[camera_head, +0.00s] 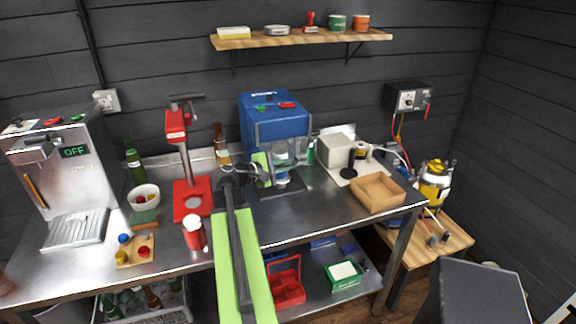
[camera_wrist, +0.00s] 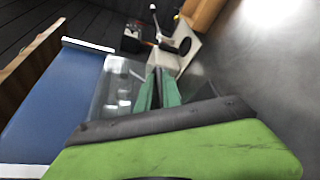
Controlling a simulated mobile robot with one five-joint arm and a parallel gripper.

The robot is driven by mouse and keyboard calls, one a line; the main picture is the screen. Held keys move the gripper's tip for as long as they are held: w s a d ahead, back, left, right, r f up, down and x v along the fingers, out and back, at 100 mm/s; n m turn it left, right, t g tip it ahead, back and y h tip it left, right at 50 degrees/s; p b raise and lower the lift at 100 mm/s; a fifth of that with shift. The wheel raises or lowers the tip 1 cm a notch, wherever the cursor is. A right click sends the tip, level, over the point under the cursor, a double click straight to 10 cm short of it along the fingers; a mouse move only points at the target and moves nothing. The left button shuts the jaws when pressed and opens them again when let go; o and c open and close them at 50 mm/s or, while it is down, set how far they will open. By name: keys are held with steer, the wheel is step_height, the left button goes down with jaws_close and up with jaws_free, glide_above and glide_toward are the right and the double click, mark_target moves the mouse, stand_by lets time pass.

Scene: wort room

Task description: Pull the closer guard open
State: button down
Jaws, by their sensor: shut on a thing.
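The closer (camera_head: 272,112) is a blue machine at the back middle of the steel bench. Its clear guard (camera_head: 289,152) hangs across its front. My gripper (camera_head: 266,168) reaches to the left front side of the closer, with my arm partly covering that area. In the wrist view my gripper's jaws (camera_wrist: 160,92) are together at the edge of the clear guard panel (camera_wrist: 116,88), shut on it. The exact part held is hidden by the jaws. The blue body of the closer (camera_wrist: 52,105) stands to the left in that view.
A red hand-lever press (camera_head: 190,170) and a red-and-white can (camera_head: 194,233) stand left of my arm. A wooden tray (camera_head: 377,190) and a beige device (camera_head: 338,151) stand right of the closer.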

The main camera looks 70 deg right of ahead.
stand_by(0.6)
step_height(320, 180, up, 11)
steer(key=p, duration=1.1)
steer(key=shift+r, duration=0.1)
steer(key=c, duration=1.8)
jaws_free()
steer(key=p+v, duration=0.3)
steer(key=v, duration=1.4)
steer(key=shift+a+p, duration=0.25)
steer(key=shift+p, duration=0.1)
steer(key=shift+w, duration=0.1)
